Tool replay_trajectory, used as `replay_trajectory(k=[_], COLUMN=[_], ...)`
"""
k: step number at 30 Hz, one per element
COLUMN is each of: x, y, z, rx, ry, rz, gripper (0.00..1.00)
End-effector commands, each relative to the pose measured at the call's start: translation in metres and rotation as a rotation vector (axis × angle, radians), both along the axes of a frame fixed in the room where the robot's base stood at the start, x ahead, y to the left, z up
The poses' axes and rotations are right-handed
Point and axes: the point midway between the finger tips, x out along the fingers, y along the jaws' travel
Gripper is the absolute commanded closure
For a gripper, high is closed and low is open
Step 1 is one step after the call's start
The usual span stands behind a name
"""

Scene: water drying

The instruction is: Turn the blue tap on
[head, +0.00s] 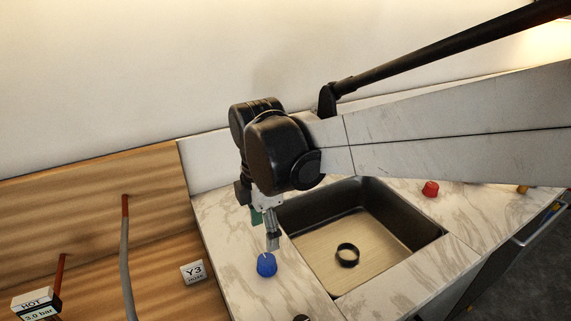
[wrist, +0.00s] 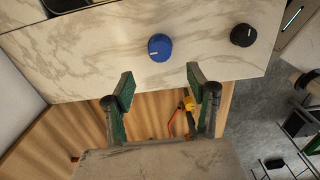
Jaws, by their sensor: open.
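The blue tap (head: 266,265) is a round blue knob on the marble counter, left of the sink in the head view. In the wrist view the blue tap (wrist: 160,47) lies ahead of the fingertips, between their lines, with a thin pale mark on its top. My gripper (wrist: 158,82) is open and empty, with its two green-padded fingers spread apart. In the head view my gripper (head: 273,240) hangs just above and behind the blue tap. From these views I cannot tell the exact gap, but the fingers do not enclose the tap.
A dark sink basin (head: 395,222) with a black ring drain (head: 347,255) lies right of the tap. A red knob (head: 430,188) stands beyond the sink. A black knob (wrist: 243,35) sits near the blue tap. A Y3 label (head: 193,271) and a grey hose (head: 126,262) are at left.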

Motion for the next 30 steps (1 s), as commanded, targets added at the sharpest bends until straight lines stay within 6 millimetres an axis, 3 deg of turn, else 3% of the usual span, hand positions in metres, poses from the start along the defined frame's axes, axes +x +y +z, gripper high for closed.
replay_trajectory(k=[9, 15, 21, 30], x=[0.001, 0.001, 0.000, 0.000], y=[0.000, 0.000, 0.000, 0.000], z=[-0.061, -0.090, -0.104, -0.106], rx=[0.001, 0.001, 0.001, 0.001], ry=[-0.001, -0.001, -0.001, -0.001], rz=[-0.002, -0.002, -0.003, -0.003], gripper=[0.47, 0.47, 0.47, 0.47])
